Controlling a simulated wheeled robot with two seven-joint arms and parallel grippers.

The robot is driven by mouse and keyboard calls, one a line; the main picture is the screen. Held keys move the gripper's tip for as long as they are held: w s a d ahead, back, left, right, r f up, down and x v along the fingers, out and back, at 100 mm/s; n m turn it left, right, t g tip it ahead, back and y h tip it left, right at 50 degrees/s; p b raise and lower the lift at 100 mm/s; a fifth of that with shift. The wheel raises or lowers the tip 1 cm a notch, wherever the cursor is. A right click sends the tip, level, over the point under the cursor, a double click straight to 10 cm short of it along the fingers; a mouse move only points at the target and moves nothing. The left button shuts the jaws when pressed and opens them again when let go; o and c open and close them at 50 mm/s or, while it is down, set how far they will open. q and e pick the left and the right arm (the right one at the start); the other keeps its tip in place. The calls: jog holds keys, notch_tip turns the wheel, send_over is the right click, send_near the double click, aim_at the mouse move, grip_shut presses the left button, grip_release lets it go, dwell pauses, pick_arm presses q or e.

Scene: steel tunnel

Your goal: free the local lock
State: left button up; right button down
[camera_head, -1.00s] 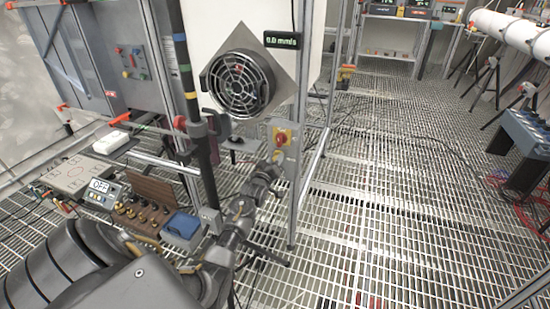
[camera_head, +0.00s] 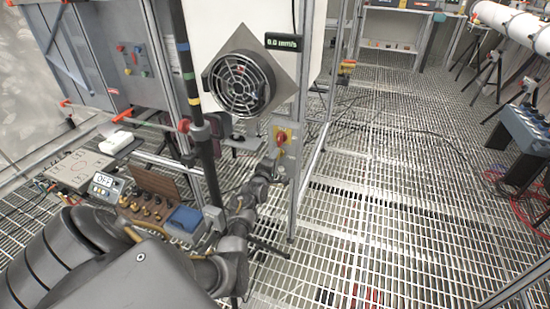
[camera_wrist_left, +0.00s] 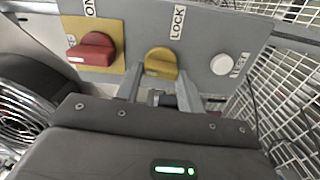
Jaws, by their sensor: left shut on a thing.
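A grey control panel (camera_wrist_left: 215,35) fills the top of the left wrist view. It carries a red switch (camera_wrist_left: 92,50) on a yellow plate marked ON, a yellow knob (camera_wrist_left: 160,64) below the label LOCK, and a white button (camera_wrist_left: 222,63) with a label too small to read. My left gripper (camera_wrist_left: 158,88) is shut on the yellow lock knob, one finger on each side. In the head view the red switch (camera_head: 281,138) sits on the post just above my left gripper (camera_head: 277,166), which hides the lock knob. My right gripper is not in view.
A round fan (camera_head: 240,84) and a display reading 0.0 mm/s (camera_head: 283,41) are above the panel. A blue box (camera_head: 185,219) and a device reading OFF (camera_head: 105,186) lie lower left. The grating floor at right is mostly open.

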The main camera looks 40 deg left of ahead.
pick_arm(q)
jog(key=shift+n, duration=0.7)
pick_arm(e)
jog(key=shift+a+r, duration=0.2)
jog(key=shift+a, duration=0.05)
pick_arm(q)
jog(key=o, duration=1)
jog(key=p+v, duration=0.1)
jog(key=v, duration=0.9)
jog(key=shift+s+d, duration=0.2)
jog(key=shift+s, duration=0.15)
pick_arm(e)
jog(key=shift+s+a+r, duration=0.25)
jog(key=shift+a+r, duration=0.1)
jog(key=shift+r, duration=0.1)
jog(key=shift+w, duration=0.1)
